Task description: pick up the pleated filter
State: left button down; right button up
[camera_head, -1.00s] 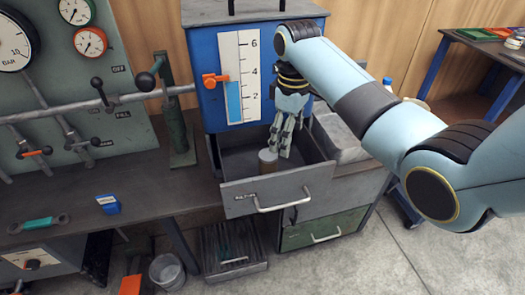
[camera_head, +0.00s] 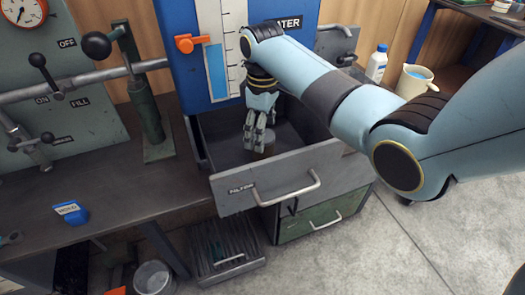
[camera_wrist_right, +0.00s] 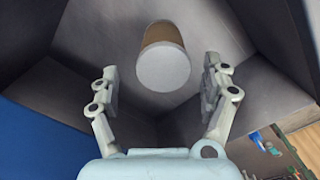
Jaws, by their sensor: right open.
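The pleated filter (camera_head: 267,146) is a short brownish cylinder standing in the open grey drawer (camera_head: 280,178). My right gripper (camera_head: 256,147) reaches down into the drawer and partly hides the filter in the head view. In the right wrist view the filter (camera_wrist_right: 164,66) shows its pale round end and tan side, just ahead of the fingertips and roughly midway between them. The right gripper (camera_wrist_right: 160,84) is open and empty, with gaps on both sides of the filter. My left gripper is not in view.
The drawer walls stand close around my right gripper. The blue tank (camera_head: 185,50) with its level scale rises behind the drawer. A grey bench (camera_head: 120,190) with a blue block (camera_head: 71,213) lies to the left. A white bottle (camera_head: 377,64) and jug (camera_head: 413,80) stand at right.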

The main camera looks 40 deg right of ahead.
jog(key=f, duration=0.2)
jog(key=f+b, duration=0.1)
jog(key=f, duration=0.3)
jog(key=shift+s+a+f, duration=0.1)
jog(key=shift+s+f, duration=0.15)
jog(key=shift+f, duration=0.05)
jog(key=c, duration=1.3)
jog(key=shift+r, duration=0.15)
